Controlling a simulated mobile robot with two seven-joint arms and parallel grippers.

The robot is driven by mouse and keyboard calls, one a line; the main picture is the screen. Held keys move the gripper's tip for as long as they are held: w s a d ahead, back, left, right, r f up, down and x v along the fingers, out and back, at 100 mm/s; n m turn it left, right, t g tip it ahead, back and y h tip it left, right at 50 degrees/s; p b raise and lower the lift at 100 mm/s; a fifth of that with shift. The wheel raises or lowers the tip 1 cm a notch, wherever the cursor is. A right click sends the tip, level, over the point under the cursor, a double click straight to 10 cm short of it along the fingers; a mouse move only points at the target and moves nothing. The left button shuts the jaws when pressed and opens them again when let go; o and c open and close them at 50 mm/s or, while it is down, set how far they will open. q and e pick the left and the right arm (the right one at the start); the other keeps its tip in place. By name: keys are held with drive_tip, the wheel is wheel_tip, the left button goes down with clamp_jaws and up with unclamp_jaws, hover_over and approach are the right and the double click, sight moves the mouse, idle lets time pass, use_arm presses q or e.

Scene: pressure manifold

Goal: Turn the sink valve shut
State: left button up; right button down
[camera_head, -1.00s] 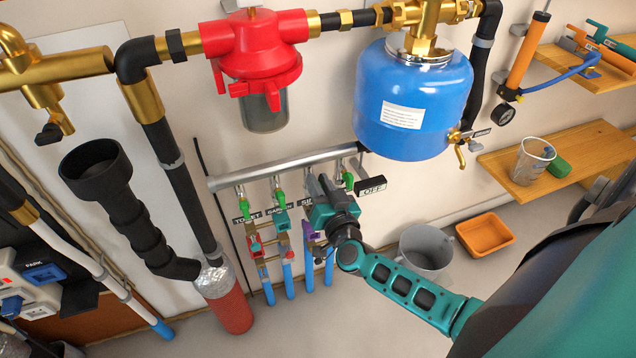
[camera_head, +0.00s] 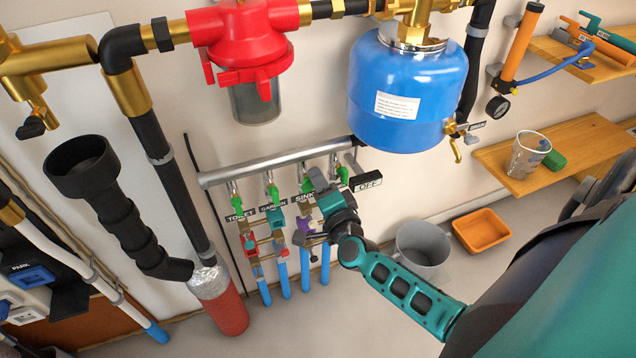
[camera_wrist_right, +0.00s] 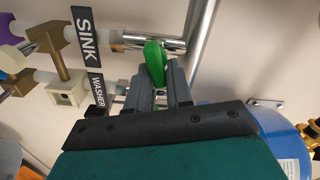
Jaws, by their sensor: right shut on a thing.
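The sink valve has a green handle (camera_wrist_right: 154,62) beside the SINK label in the right wrist view; it also shows in the head view (camera_head: 307,185), partly covered. My right gripper (camera_wrist_right: 163,78) is shut on this handle, with a grey finger on each side. The handle appears to lie across its metal pipe stub (camera_wrist_right: 130,40). In the head view my right gripper (camera_head: 318,180) reaches the manifold from the lower right and hides part of the valve. The SINK label (camera_head: 303,198) is readable there. My left gripper is not in view.
Neighbouring green handles are at the toilet (camera_head: 236,205) and garden (camera_head: 272,190) valves, with another (camera_head: 343,175) to the right. An OFF sign (camera_head: 367,181) sits close by. The blue tank (camera_head: 410,90) hangs above right. A grey bucket (camera_head: 424,248) stands below.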

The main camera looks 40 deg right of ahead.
drive_tip(key=shift+a+f+m+b, duration=0.1)
drive_tip(key=shift+f+m+b, duration=0.2)
drive_tip(key=shift+m, duration=0.5)
drive_tip(key=shift+f+m+b, duration=0.15)
drive_tip(key=shift+m+b, duration=0.1)
drive_tip(key=shift+m, duration=0.55)
drive_tip(key=c, duration=1.4)
unclamp_jaws()
drive_tip(key=shift+o, duration=1.3)
drive_tip(key=shift+r, duration=0.1)
drive_tip(key=shift+s, duration=0.1)
drive_tip(key=p+v, duration=0.1)
drive_tip(key=v, duration=1.1)
drive_tip(key=shift+s, duration=0.4)
